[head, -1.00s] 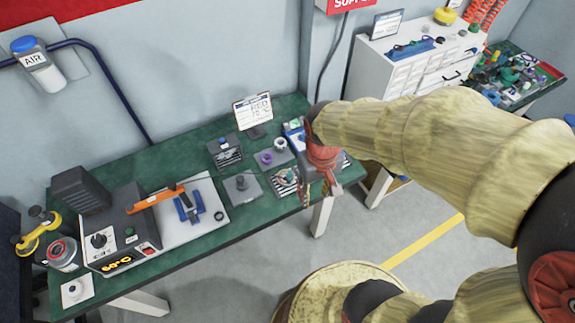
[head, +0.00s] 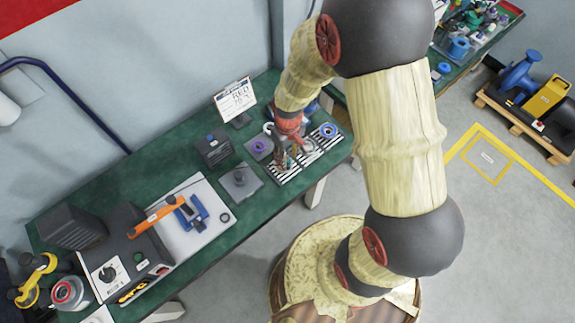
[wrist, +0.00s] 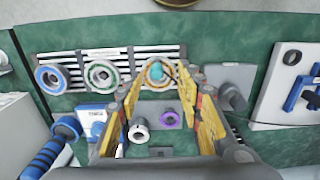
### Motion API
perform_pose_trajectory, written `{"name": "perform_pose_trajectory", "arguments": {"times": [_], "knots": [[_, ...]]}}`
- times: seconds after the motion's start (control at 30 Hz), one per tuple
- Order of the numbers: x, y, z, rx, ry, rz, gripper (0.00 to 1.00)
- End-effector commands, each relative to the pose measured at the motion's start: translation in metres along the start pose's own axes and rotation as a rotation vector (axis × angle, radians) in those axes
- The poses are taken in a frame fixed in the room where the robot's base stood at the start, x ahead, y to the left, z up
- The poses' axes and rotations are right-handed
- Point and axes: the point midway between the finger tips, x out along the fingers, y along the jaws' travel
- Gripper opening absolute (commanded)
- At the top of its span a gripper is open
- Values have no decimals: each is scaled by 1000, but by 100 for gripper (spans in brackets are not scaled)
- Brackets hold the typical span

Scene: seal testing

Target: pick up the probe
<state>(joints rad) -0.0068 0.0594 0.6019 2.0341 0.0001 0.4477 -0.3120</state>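A ridged blue handle, apparently the probe (wrist: 42,160), shows at the lower left of the wrist view, beside a blue labelled block (wrist: 95,115). In the head view my arm hides most of that spot. My gripper (wrist: 163,92) is open with nothing held between its fingers. The blue handle lies outside the fingers, to their left. In the head view my gripper (head: 288,150) hangs low over the right part of the green bench, above the striped plates; I cannot tell whether it touches anything.
The striped plates carry a blue ring (wrist: 52,78), a green ring (wrist: 102,75) and an amber ring with a teal ball (wrist: 155,72). A sign (head: 235,100) stands behind.

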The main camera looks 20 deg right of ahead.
Motion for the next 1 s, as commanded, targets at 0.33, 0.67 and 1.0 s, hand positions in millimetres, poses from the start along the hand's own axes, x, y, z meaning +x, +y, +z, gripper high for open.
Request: {"name": "perform_pose_trajectory", "arguments": {"times": [0.33, 0.67, 1.0], "knots": [[41, 4, -3, 1, -3, -1, 36], [51, 4, -4, 1, 1, 0, 36], [51, 4, -4, 1, 1, 0, 17]]}}
